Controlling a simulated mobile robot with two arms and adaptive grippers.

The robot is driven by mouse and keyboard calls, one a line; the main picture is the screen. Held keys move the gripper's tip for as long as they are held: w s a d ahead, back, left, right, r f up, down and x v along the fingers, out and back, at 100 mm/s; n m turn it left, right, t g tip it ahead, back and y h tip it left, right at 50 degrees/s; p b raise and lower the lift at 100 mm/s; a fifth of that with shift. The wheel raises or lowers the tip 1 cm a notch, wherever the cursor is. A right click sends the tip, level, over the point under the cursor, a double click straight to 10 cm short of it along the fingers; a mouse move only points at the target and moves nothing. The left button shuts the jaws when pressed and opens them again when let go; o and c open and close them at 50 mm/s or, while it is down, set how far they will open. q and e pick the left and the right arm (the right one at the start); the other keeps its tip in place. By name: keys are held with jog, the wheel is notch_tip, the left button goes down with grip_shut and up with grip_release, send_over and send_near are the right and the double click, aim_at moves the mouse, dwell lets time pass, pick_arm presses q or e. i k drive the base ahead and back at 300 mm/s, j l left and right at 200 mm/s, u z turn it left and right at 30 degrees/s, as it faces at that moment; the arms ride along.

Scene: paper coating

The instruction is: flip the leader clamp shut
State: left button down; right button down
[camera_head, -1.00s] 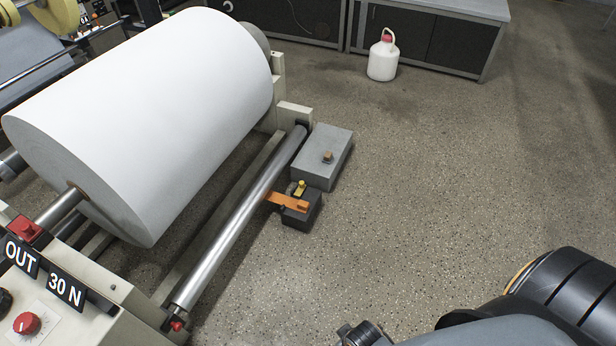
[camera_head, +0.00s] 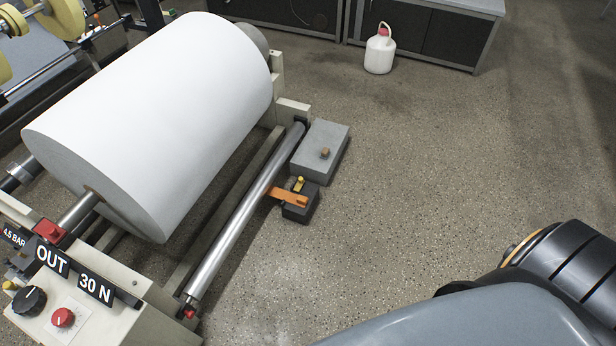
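An orange lever (camera_head: 288,197) sits on a small dark block (camera_head: 301,207) beside the steel roller (camera_head: 244,216); it looks like the leader clamp. It lies roughly flat and points left toward the roller. A small yellow part (camera_head: 298,184) stands at its back. I cannot tell from here whether the clamp is open or shut. Neither gripper is in view. Part of my own arm shows at the bottom right.
A large white paper roll (camera_head: 158,122) fills the left. A grey box (camera_head: 320,150) stands behind the clamp block. A control panel with an OUT label (camera_head: 52,260) is at lower left. A white jug (camera_head: 380,50) stands near a bench. Floor at right is free.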

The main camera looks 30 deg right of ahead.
aim_at(299, 185)
jog(key=i+l+u, duration=0.1)
jog(key=i+l, duration=0.25)
jog(key=l, duration=0.3)
jog(key=i+l+u, duration=0.15)
jog(key=l, duration=0.2)
jog(key=i+l+u, duration=0.1)
jog(key=l, duration=0.25)
jog(key=i+l+u, duration=0.1)
jog(key=i+l, duration=0.3)
jog(key=l, duration=0.35)
jog(key=i+l+u, duration=0.15)
jog(key=l, duration=0.2)
jog(key=i+l+u, duration=0.1)
jog(key=l, duration=0.3)
